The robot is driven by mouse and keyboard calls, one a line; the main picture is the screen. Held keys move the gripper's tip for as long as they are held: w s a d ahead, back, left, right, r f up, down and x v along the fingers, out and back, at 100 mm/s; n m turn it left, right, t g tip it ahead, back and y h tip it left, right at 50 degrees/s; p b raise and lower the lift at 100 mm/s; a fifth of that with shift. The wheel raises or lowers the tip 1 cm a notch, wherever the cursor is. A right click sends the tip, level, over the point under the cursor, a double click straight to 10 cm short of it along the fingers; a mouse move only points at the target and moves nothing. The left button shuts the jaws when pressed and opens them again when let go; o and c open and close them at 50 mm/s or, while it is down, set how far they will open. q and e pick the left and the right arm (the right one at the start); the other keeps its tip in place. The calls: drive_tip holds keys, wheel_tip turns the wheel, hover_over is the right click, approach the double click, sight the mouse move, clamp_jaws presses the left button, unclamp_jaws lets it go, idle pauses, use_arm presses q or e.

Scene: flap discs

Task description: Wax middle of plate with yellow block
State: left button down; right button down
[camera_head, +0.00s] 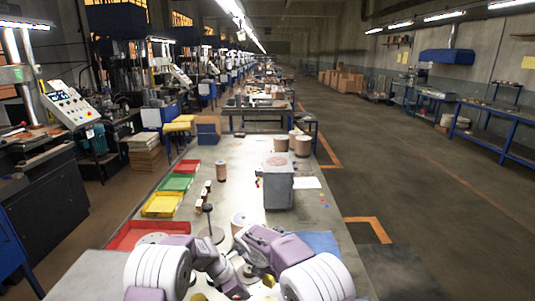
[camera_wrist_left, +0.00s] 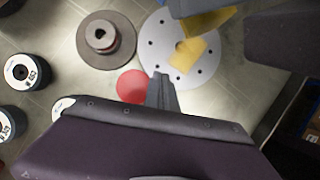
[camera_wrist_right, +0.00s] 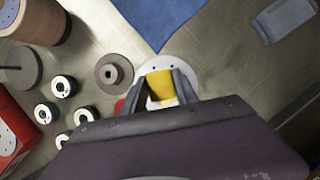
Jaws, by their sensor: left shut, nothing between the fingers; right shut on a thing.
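The white round plate (camera_wrist_left: 153,30) with small dark holes lies on the bench; part of it shows in the right wrist view (camera_wrist_right: 182,64). My right gripper (camera_wrist_right: 165,88) is shut on a yellow block (camera_wrist_right: 160,84), held over the plate. In the left wrist view, one yellow piece (camera_wrist_left: 187,55) overlaps the plate's middle and another (camera_wrist_left: 208,21) is just above it; I cannot tell whether the block touches the plate. My left gripper (camera_wrist_left: 162,78) is shut and empty beside the plate's edge. In the head view, both grippers are low in the picture, largely hidden by my arms.
A red disc (camera_wrist_left: 133,85) lies beside the plate. A grey disc with a hub (camera_wrist_left: 118,40) stands close by. Several small cylinders (camera_wrist_right: 63,86) stand left. A blue sheet (camera_wrist_right: 157,18) lies beyond the plate. Red, green and yellow trays (camera_head: 162,205) line the bench's left edge.

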drive_tip(key=shift+w, duration=1.3)
use_arm(q)
drive_tip(key=shift+s+d, duration=0.1)
use_arm(e)
drive_tip(key=shift+r, duration=0.2)
use_arm(q)
drive_tip(key=shift+f, duration=0.1)
use_arm(e)
wheel_tip(320, 180, up, 6)
drive_tip(key=shift+a, duration=0.1)
drive_tip(key=shift+r, duration=0.4)
